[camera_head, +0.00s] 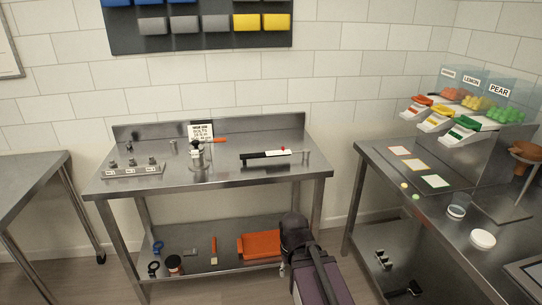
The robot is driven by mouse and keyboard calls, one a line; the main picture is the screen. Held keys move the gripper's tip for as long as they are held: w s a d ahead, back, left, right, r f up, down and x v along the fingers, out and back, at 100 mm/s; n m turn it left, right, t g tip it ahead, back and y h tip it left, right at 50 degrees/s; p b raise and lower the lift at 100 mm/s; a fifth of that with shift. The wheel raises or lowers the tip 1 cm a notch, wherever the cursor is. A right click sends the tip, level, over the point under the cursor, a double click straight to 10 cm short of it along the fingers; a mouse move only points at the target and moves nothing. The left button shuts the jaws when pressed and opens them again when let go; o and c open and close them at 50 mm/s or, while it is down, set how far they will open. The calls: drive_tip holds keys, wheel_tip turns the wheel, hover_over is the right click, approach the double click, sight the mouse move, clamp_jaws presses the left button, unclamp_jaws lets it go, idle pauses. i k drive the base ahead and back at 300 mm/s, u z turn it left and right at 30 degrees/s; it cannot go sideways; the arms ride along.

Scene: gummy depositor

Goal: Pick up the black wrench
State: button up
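A long black tool with a dark handle (258,159), which looks like the wrench, lies on the steel workbench (225,177), right of its middle. A pale section with a small red spot lies along its right part, and small upright metal pieces stand at its right end. It is small in the picture, so its exact shape is hard to tell. Part of my arm shows in front of the bench at the bottom centre, below the tabletop. I cannot make out my gripper's fingers.
The lower shelf holds an orange bin (260,245) and small tools. A right-hand counter (385,172) holds cups and candy dispensers.

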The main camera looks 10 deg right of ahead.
sight(306, 151)
drive_tip(key=u, duration=0.05)
drive_tip(key=i, duration=1)
drive_tip(key=z, duration=0.05)
